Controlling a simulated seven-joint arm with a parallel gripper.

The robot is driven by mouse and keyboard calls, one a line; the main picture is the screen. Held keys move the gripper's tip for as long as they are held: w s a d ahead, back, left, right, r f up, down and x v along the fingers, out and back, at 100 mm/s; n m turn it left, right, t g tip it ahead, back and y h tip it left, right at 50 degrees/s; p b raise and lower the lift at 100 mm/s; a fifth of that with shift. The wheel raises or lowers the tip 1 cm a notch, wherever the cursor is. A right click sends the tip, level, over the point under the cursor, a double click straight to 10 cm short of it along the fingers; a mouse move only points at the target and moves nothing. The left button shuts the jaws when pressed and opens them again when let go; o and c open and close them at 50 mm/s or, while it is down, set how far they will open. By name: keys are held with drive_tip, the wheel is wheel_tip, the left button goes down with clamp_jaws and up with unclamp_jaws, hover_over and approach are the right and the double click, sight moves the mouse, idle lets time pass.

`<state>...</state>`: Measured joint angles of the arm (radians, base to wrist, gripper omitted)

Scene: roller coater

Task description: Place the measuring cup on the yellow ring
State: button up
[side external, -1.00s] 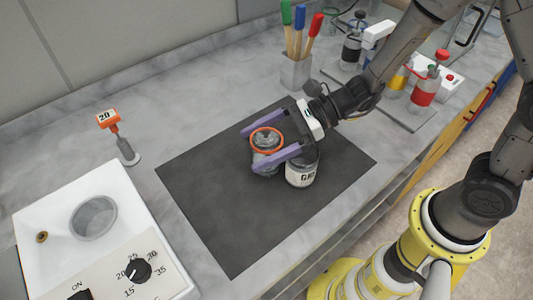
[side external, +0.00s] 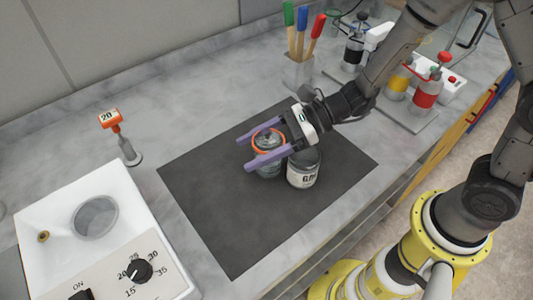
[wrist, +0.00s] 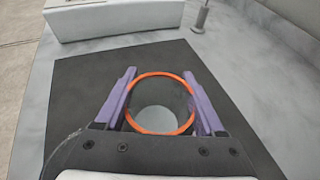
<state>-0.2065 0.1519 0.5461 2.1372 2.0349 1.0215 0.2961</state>
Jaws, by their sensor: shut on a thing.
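Whether the cup's base touches the mat is hard to tell.
The labelled grey jar (side external: 303,170) stands close to the cup's right. The dark mat (side external: 225,215) is clear to the left and front.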

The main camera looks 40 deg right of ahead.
wheel_tip(320, 180, up, 10)
drive_tip(key=s+d+r+m+t+h, duration=0.2)
drive_tip(key=s+d+m+t+h, duration=0.3)
drive_tip(key=d, duration=0.9)
drive_tip(key=s+d+r+m+t+h, duration=0.15)
drive_tip(key=s+d+m, duration=0.35)
drive_tip(key=d, duration=0.9)
drive_tip(key=shift+n+t+h, duration=0.35)
drive_tip(key=shift+n+h, duration=0.2)
drive_tip(key=shift+n, duration=0.05)
drive_tip(key=shift+w+d+f, duration=0.25)
drive_tip(key=shift+w+f, duration=1.85)
drive_tip(key=shift+f, duration=0.15)
drive_tip(key=shift+w+d+f, duration=0.2)
drive_tip(key=shift+w+f, duration=1.9)
drive_tip(key=shift+f, duration=0.1)
drive_tip(key=shift+w+d+f, duration=0.25)
drive_tip(key=shift+w+f, duration=1.85)
drive_tip(key=shift+f, duration=0.15)
drive_tip(key=shift+f, duration=0.1)
